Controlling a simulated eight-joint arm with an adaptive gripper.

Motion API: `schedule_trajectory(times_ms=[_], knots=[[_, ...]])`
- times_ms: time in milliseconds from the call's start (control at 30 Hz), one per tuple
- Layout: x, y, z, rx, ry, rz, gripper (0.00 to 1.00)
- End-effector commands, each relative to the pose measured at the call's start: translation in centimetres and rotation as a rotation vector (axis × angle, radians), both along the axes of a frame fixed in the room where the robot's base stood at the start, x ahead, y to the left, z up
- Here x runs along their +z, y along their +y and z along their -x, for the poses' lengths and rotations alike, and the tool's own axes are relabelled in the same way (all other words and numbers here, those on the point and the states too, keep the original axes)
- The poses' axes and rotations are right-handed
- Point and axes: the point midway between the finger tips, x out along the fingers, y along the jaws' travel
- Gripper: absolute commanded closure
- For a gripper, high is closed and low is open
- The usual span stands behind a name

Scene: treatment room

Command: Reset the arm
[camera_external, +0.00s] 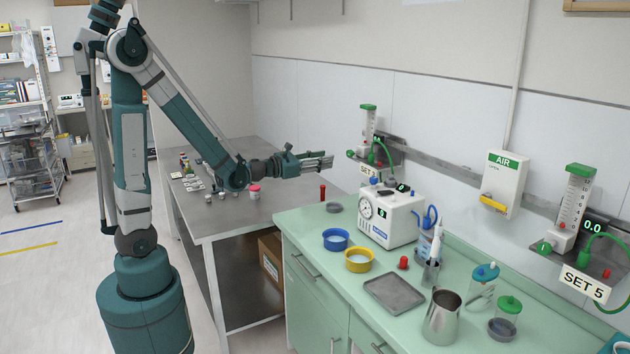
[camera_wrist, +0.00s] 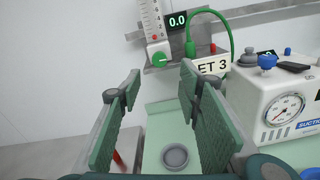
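My gripper (camera_external: 318,163) is at the end of my arm, held out level toward the wall in the external view. It is above the gap between the grey table (camera_external: 236,229) and the green counter (camera_external: 340,290). In the wrist view my gripper (camera_wrist: 159,72) has its two green-padded fingers apart with nothing held between them. Beyond the fingers is a flowmeter (camera_wrist: 153,22) with a green knob and a "0.0" display. A small grey dish (camera_wrist: 175,156) shows low between the fingers. My arm is bent at the elbow.
A white suction unit (camera_external: 388,216) stands right of my gripper on the counter. Blue (camera_external: 336,240) and yellow (camera_external: 358,260) bowls, a grey tray (camera_external: 394,294) and a metal jug (camera_external: 441,317) are nearer. A red-capped bottle (camera_external: 254,191) stands on the grey table.

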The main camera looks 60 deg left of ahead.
Motion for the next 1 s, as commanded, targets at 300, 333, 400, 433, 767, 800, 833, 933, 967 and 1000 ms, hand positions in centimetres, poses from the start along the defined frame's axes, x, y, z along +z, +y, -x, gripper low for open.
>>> schedule_trajectory(times_ms=[300,333,400,433,767,800,833,933,967,1000], knots=[[1.1,-2.5,1.2,-0.062,0.017,-0.181,0.65],[1.3,-3.0,1.4,-0.073,0.02,-0.213,0.65],[1.6,-4.1,2.0,-0.102,0.027,-0.294,0.65],[1.7,-4.6,2.2,-0.115,0.031,-0.332,0.65],[2.2,-9.5,6.1,-0.274,0.064,-0.763,0.65],[2.1,-10.1,6.6,-0.294,0.066,-0.815,0.65],[2.1,-10.4,7.0,-0.309,0.069,-0.855,0.65],[1.8,-11.6,8.5,-0.361,0.077,-0.983,0.65],[1.7,-11.9,9.0,-0.377,0.08,-1.02,0.65],[1.5,-12.3,9.5,-0.397,0.083,-1.072,0.65]])
